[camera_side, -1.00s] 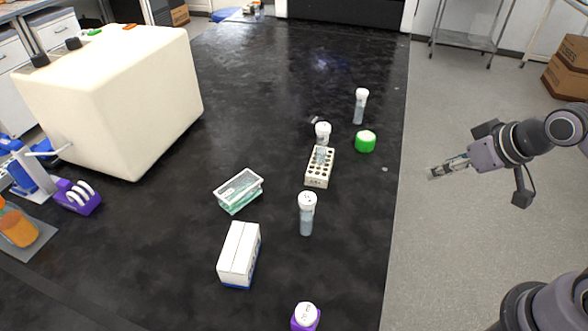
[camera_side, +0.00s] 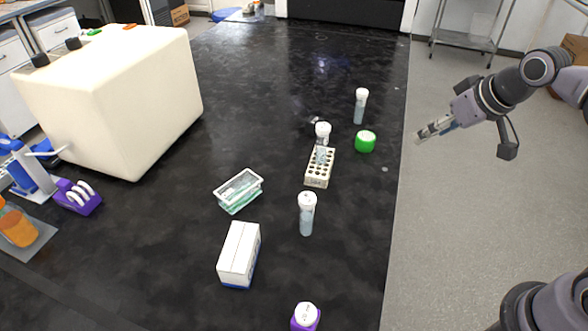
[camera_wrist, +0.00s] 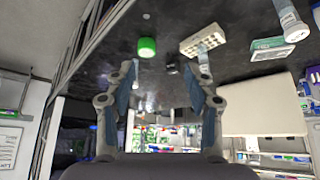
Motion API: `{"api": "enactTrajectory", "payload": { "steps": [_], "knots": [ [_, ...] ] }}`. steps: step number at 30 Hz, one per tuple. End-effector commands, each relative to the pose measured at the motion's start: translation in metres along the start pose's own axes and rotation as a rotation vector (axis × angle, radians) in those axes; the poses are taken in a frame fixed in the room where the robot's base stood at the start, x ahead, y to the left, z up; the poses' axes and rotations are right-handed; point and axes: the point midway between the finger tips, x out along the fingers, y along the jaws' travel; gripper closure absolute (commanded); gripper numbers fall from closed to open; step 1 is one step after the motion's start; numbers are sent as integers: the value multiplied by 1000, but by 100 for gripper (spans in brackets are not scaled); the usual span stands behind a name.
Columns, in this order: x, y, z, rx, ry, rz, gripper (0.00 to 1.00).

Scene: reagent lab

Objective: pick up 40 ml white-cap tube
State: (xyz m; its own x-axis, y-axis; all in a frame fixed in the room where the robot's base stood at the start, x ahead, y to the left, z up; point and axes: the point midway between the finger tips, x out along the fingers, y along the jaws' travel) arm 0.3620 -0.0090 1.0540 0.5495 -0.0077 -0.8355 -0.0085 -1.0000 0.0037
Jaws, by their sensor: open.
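Three clear tubes with white caps stand upright on the black bench in the side view: one at the far right (camera_side: 360,107), one beside the rack (camera_side: 322,133), and one nearer the front (camera_side: 307,215). I cannot read which is 40 ml. My gripper (camera_side: 418,138) is open and empty, raised to the right of the bench edge and apart from all tubes. In the wrist view, my gripper (camera_wrist: 166,75) shows both fingers spread. A white-capped tube (camera_wrist: 290,20) shows there at upper right; another tube (camera_wrist: 206,60) is partly behind the right finger.
A cream tube rack (camera_side: 317,178) stands mid-bench, with a green round item (camera_side: 365,141) to its right. A clear lidded box (camera_side: 238,190), a white carton (camera_side: 239,254) and a purple item with a white top (camera_side: 305,317) stand nearby. A large cream machine (camera_side: 120,100) fills the left.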

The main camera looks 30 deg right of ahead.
Motion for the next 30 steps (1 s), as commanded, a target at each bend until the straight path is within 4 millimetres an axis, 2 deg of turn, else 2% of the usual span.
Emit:
{"api": "enactTrajectory", "payload": {
  "steps": [1,8,15,20,24,30],
  "knots": [
    [2,3,-18,3,-7,2,46],
    [22,16,-84,7,-45,8,46],
    [60,34,-143,11,-84,12,46],
    [94,48,-176,14,-110,13,46],
    [128,62,-200,19,-132,13,46],
    [180,82,-222,22,-163,12,46]
  ]
}}
